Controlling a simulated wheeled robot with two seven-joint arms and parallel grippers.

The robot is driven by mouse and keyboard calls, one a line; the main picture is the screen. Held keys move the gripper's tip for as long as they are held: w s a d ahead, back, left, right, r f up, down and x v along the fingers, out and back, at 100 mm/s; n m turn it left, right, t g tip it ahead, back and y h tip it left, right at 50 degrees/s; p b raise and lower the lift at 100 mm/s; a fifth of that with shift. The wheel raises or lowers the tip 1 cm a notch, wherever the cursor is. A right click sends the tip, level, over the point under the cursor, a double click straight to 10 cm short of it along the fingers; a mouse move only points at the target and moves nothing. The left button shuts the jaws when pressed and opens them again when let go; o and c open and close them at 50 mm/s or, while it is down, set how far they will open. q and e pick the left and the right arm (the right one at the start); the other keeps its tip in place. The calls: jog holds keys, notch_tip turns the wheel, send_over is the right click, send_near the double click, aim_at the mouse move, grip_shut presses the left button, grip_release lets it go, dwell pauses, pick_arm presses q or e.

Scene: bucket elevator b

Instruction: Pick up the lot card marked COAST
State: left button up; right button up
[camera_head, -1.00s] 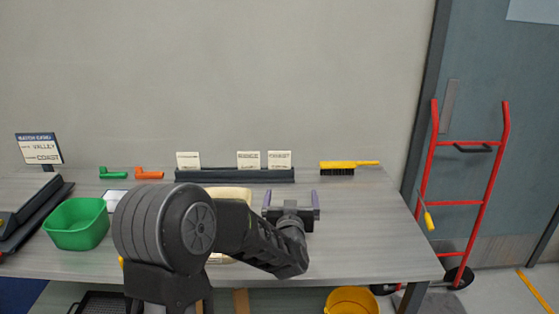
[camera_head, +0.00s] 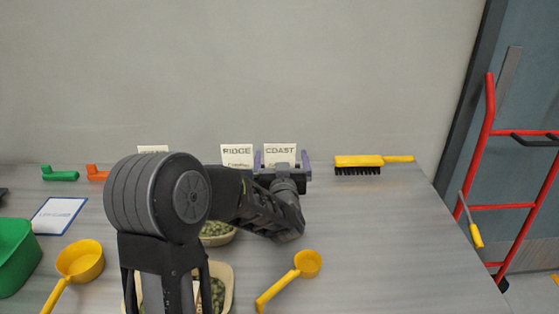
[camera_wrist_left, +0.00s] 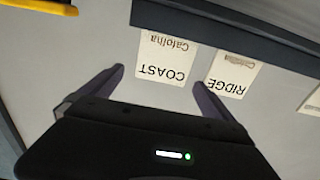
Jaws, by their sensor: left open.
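The COAST lot card (camera_head: 281,154) is a cream card standing upright in the dark card rail at the back of the table. The COAST card also shows in the left wrist view (camera_wrist_left: 163,59), upside down. My left gripper (camera_head: 280,159) is open in front of it, its purple fingers on either side of the card. In the left wrist view the left fingertips (camera_wrist_left: 158,76) are apart with the card between and just beyond them; contact cannot be told. The RIDGE card (camera_head: 237,154) stands close by on the left. My right gripper is not in view.
A yellow-handled brush (camera_head: 358,164) lies right of the rail. Yellow scoops (camera_head: 307,263), bowls of green pellets (camera_head: 218,235) and a green bin (camera_head: 14,255) are nearer the front.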

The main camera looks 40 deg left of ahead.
aim_at(280, 148)
pick_arm(q)
jog(key=shift+w+f, duration=0.1)
jog(key=shift+x, duration=1.25)
jog(key=shift+a, duration=0.1)
jog(key=shift+p+x, duration=0.45)
jog(key=shift+x, duration=2.15)
jog(key=shift+a+r, duration=0.1)
jog(key=shift+r, duration=0.1)
jog(key=c, duration=1.2)
